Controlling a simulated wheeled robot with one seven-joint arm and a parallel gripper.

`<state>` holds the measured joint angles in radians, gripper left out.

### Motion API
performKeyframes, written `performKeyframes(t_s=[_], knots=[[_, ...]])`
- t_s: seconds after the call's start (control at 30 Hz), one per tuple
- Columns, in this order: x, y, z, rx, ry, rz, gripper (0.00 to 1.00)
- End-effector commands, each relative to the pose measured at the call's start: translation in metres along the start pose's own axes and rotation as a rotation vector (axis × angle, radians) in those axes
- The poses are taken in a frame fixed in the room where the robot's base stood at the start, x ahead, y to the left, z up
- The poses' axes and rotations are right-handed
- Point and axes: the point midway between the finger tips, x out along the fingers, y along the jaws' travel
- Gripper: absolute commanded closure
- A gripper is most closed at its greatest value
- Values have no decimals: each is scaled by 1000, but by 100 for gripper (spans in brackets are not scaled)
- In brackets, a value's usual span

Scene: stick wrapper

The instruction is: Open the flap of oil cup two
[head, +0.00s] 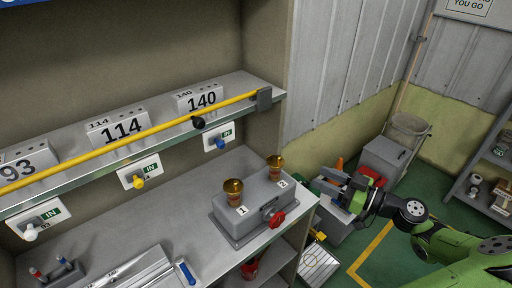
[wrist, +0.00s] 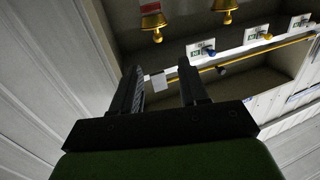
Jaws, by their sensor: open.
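Oil cup two (head: 275,168) is a small brass-brown cup with a rounded top, upright at the right rear of a grey block (head: 240,222), by the label 2. Its top looks closed, though it is small in the picture. Oil cup one (head: 232,192) looks alike and stands to its left, by the label 1. My gripper (head: 326,186) is to the right of the block, past the bench end and apart from cup two. In the wrist view its two dark fingers (wrist: 160,66) are spread with nothing between them.
A red handwheel (head: 275,217) sticks out of the block's front. A yellow rail (head: 130,140) runs along the shelf above, with number blocks. The bench (head: 180,228) is clear between block and back wall.

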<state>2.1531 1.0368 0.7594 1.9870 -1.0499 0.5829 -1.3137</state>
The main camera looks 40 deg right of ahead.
Motion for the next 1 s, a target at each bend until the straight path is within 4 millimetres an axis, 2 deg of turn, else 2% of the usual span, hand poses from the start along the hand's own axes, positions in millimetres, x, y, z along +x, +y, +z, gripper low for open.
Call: performKeyframes(t_s=[0.07,0.17,0.6,0.7,0.83,1.0], knots=[[-4,2,-1,-9,15,15,56],[8,2,-2,-10,17,11,56],[117,2,-3,-7,14,6,56],[136,3,-3,-7,12,9,56],[150,3,-3,-6,12,10,56],[154,3,-2,-6,10,12,56]])
